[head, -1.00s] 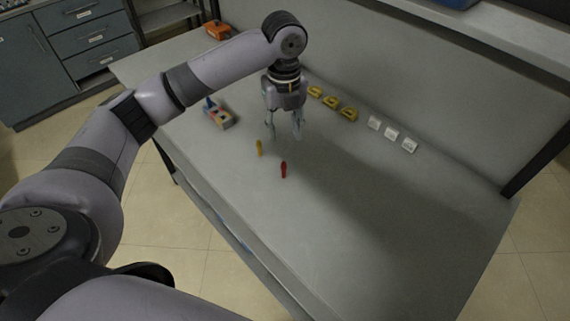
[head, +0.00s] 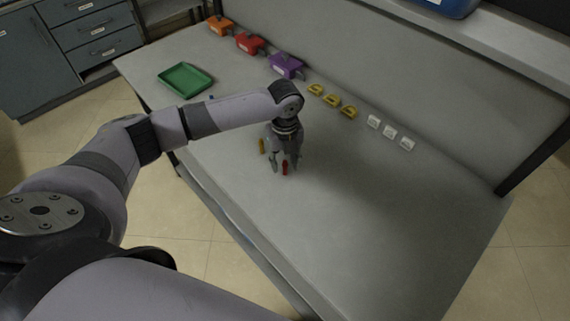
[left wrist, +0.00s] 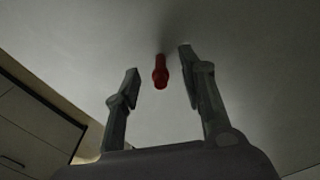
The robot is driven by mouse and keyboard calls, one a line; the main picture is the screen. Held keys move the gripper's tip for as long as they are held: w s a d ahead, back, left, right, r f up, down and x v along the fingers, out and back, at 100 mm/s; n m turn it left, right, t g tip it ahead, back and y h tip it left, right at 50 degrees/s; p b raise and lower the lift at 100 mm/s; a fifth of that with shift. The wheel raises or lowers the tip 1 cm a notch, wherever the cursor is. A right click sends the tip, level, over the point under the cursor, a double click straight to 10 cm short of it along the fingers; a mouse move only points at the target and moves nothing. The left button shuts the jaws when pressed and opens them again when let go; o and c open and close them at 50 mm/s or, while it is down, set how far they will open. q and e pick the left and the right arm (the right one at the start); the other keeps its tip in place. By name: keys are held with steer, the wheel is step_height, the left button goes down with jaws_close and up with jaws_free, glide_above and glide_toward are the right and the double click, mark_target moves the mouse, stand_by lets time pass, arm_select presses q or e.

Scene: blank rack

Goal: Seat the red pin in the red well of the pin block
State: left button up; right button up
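The red pin (head: 285,167) is on the grey bench. My left gripper (head: 284,165) is open right at it, its fingers pointing down. A yellow pin (head: 262,146) is on the bench just left of the gripper. The pin block is hidden behind my left arm, apart from a small blue bit (head: 211,97) above the forearm. My right gripper is not in view.
A green tray (head: 186,78) lies at the back left. Orange, red and purple (head: 286,66) items, several yellow pieces (head: 332,100) and white blocks (head: 390,132) line the back wall. The bench to the right of the gripper is clear.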

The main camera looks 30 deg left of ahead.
arm_select(q)
jaws_close()
stand_by(0.4)
steer(key=shift+r, duration=0.15)
